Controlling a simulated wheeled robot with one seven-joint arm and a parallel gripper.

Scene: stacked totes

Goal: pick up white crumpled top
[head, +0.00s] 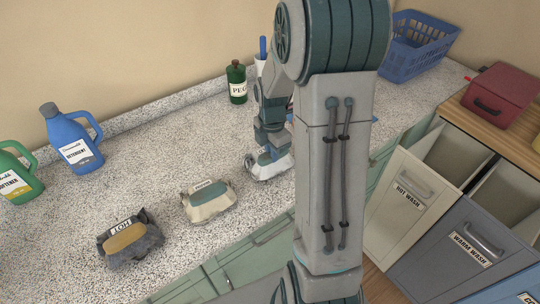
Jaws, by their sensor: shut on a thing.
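My gripper (267,157) is low over the speckled countertop (150,188), right of the middle of the counter. It is shut on a small whitish thing, which looks like the white crumpled top (265,173). The fingers and wrist cover much of it, so its full shape is hidden. I cannot tell whether it touches the counter or is just above it.
A cream labelled bundle (209,201) and a dark bundle marked HOT (130,243) lie left of my gripper. Blue (75,150) and green (17,174) jugs, a green bottle (237,84) and a blue basket (417,48) stand around. Labelled bins (408,208) are right.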

